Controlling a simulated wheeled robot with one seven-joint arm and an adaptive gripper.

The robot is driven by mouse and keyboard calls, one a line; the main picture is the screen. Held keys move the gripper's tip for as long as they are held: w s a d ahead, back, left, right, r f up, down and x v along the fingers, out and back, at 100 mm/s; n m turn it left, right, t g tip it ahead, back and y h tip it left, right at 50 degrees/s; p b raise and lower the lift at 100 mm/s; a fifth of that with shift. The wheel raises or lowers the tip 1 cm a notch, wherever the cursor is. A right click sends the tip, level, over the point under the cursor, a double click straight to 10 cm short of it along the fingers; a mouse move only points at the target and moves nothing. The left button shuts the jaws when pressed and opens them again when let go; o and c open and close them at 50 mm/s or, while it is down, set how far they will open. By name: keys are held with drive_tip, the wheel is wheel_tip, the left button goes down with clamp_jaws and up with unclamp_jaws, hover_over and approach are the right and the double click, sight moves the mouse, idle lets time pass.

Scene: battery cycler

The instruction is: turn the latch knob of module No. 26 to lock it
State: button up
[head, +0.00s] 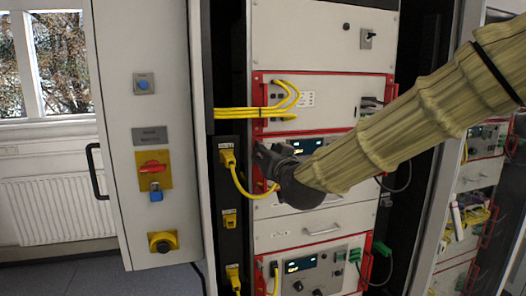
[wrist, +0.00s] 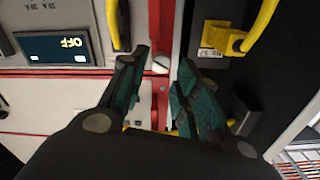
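In the wrist view, a small pale round latch knob (wrist: 161,64) with a slot sits on a red vertical rail (wrist: 161,30). My gripper (wrist: 163,58) has its teal-padded fingers apart, one on each side of the knob, with gaps showing; contact is not visible. In the head view, my gripper (head: 265,162) is at the left edge of a red-framed module with a lit display (head: 308,145). That display (wrist: 58,45) reads OFF, upside down, in the wrist view. My gripper and arm hide the knob and much of this module in the head view. No number 26 is readable.
A yellow plug (head: 228,158) and its cable hang just left of my gripper; the plug (wrist: 225,38) is beside the right finger in the wrist view. Yellow cables (head: 270,114) cross above. A cabinet door (head: 150,220) with switches stands open at left.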

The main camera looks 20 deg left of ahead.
drive_tip(key=v, duration=0.8)
drive_tip(key=shift+s+d, duration=0.15)
drive_tip(key=shift+d, duration=0.1)
drive_tip(key=shift+r, duration=0.1)
